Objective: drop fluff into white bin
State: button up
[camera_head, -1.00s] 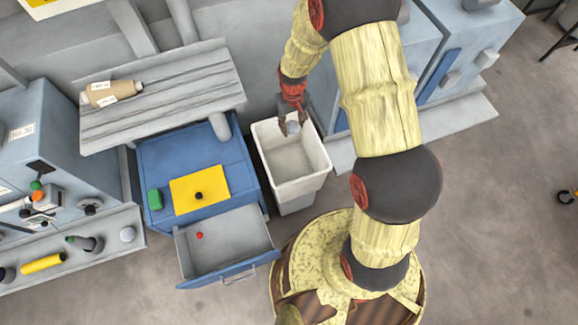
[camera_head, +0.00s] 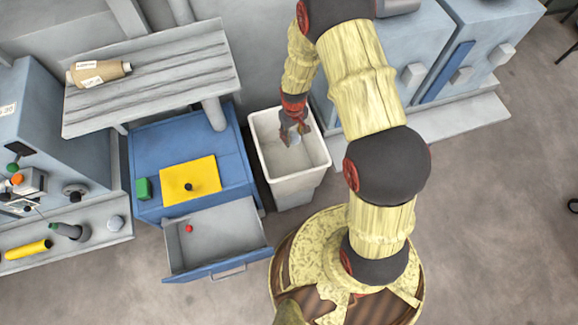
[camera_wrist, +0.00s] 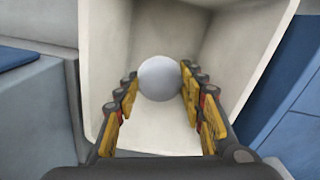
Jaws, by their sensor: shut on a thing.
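The fluff is a pale grey-white ball (camera_wrist: 160,79) between my gripper's fingers in the wrist view. In the head view it is small and mostly hidden by the fingers. My gripper (camera_head: 293,137) is shut on it, and it also shows in the wrist view (camera_wrist: 160,92). The white bin (camera_head: 317,174) is open at the top and stands on the floor. My gripper points down over the bin's opening, within its rim as seen from above. The bin's pale inner walls (camera_wrist: 228,50) surround the ball in the wrist view.
Left of the bin is a blue cabinet (camera_head: 160,146) with an open grey drawer (camera_head: 215,237) holding a small red ball (camera_head: 189,229). Grey-blue machines (camera_head: 400,70) stand to the right.

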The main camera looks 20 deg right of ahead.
jog(key=shift+f, duration=0.15)
jog(key=o, duration=0.9)
jog(key=shift+c, duration=0.2)
jog(key=shift+o, duration=0.2)
notch_tip(320, 180, up, 12)
dwell(0.4)
